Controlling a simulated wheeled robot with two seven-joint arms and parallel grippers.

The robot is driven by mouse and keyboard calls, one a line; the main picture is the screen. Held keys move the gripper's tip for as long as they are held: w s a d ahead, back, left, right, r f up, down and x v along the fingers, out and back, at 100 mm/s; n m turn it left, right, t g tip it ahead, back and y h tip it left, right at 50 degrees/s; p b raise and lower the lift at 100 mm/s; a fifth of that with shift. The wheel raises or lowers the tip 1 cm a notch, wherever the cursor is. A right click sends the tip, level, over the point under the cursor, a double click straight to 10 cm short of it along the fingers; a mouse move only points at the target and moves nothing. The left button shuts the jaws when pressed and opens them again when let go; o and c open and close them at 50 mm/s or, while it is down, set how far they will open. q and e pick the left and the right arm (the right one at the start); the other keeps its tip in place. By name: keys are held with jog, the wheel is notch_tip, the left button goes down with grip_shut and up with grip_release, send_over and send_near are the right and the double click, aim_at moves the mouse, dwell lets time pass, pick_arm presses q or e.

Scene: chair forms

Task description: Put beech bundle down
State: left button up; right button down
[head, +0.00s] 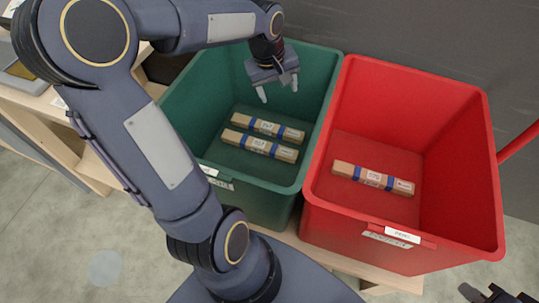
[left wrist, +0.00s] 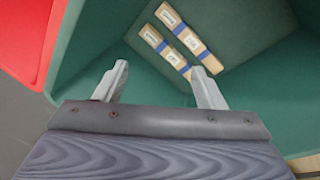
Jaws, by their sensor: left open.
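Two pale wooden bundles with blue bands and white labels, the upper one (head: 267,127) and the lower one (head: 260,145), lie side by side on the floor of the green crate (head: 190,100). They also show in the left wrist view (left wrist: 190,38). A third similar bundle (head: 373,178) lies in the red crate (head: 455,110). The labels are too small to read, so I cannot tell which is beech. My left gripper (head: 278,91) is open and empty, over the back part of the green crate, apart from the bundles. My right gripper (head: 484,293) shows only partly at the bottom right corner.
Both crates stand next to each other on a wooden bench (head: 375,280). The red crate has a white label (head: 402,233) on its front rim. A red bar (head: 518,142) shows at the right. Free floor (head: 50,230) shows at the lower left.

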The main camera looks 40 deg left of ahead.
pick_arm(q)
jog(key=s+d+r+m+t+h, duration=0.1)
jog(key=s+d+m, duration=0.3)
jog(key=s, duration=0.5)
jog(key=s+d+m+t+h, duration=0.1)
jog(key=s+d+m+h, duration=0.1)
jog(key=s+d+m, duration=0.3)
jog(key=s+d, duration=0.3)
jog(key=s, duration=0.1)
jog(key=shift+s+r+t, duration=0.25)
jog(key=shift+r+t, duration=0.1)
jog(key=shift+t, duration=0.05)
jog(key=shift+r, duration=0.1)
notch_tip(320, 180, up, 19)
jog(key=p, duration=1.9)
